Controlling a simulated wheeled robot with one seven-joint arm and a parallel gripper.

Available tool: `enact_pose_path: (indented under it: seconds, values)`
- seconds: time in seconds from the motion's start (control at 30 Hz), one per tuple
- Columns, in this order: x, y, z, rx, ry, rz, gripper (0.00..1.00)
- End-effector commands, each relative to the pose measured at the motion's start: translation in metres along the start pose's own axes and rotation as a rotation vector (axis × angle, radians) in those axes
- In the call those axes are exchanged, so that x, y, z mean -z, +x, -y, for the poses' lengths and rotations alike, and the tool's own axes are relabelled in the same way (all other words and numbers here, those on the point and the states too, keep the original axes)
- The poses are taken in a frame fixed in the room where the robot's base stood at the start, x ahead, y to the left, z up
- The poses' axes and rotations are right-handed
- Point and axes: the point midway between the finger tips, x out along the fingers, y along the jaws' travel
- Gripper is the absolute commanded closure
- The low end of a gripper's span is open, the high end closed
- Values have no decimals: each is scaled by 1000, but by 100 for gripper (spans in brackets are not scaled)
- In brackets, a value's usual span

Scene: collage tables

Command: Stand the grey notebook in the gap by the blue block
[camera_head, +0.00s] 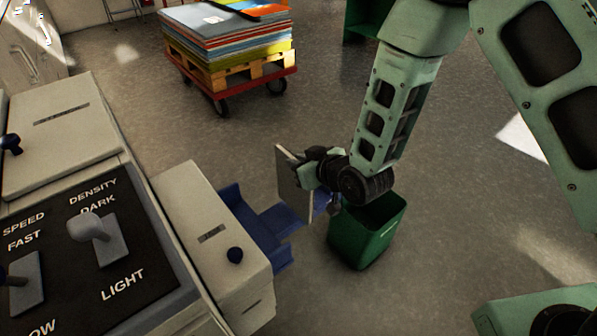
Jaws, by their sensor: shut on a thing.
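My gripper (314,168) is at the middle of the head view, with dark fingers shut on a thin, pale grey flat thing, which I take to be the grey notebook (289,184). The notebook is held roughly upright, its edge turned towards the camera. Its lower end is close to the blue stepped piece (254,222) at the side of the cream machine; I cannot tell whether they touch. A smaller blue patch shows just right of the notebook, partly behind my gripper. I cannot make out which blue part is the block, or the gap.
A green bin (362,241) stands on the floor just below and right of my gripper. The cream machine (205,225) with its levers fills the left. A red cart (232,95) with a pallet of stacked sheets stands at the back. Grey floor lies open between.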

Motion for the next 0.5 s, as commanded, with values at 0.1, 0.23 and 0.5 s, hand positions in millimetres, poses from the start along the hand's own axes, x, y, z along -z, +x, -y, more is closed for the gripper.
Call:
enact_pose_path:
  seconds: [0.1, 0.23, 0.5]
  values:
    - [-17, 9, 0, 0, 0, 1, 100]
    - [-24, 12, 0, 0, 0, -1, 100]
    - [-25, 12, 0, 0, 0, -1, 100]
